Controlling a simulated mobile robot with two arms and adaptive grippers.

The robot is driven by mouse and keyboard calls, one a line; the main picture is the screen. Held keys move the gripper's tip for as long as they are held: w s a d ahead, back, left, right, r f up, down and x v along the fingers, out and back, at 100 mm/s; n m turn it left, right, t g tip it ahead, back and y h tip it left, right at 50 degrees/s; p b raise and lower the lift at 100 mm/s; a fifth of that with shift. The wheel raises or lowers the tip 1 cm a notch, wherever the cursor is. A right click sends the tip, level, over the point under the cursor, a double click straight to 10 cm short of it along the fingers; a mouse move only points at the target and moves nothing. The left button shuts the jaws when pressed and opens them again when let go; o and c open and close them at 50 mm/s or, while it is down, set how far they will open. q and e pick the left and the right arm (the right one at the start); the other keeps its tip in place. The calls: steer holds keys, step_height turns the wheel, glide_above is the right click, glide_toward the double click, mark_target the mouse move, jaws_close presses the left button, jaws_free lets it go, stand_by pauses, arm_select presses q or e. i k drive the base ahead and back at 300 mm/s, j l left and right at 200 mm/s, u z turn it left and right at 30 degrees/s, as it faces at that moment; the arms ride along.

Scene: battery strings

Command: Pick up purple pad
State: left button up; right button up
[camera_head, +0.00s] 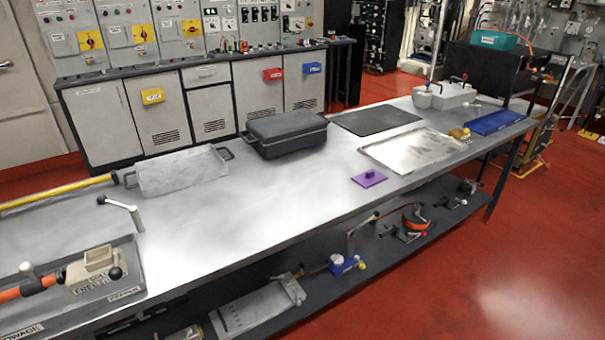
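The purple pad (369,179) lies flat on the grey workbench (262,215), near its front edge. It is a small square plate with a small raised knob in its middle. It sits just left of the shiny metal tray (415,150), apart from it. Nothing covers the pad. Neither of my grippers shows in the head view.
A black lidded case (286,134) and a shallow grey tray (181,171) stand toward the back. A dark mat (376,120), a blue tray (496,122) and a white container (444,95) lie farther right. The bench top left of the pad is clear.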

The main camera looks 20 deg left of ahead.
mark_target(368, 179)
steer(key=u, duration=0.35)
steer(key=i+l+u, duration=0.15)
steer(key=u, duration=0.2)
steer(key=l+u, duration=0.35)
steer(key=i+l+u, duration=0.15)
steer(key=u, duration=0.2)
steer(key=l+u, duration=0.5)
steer(key=l, duration=2.05)
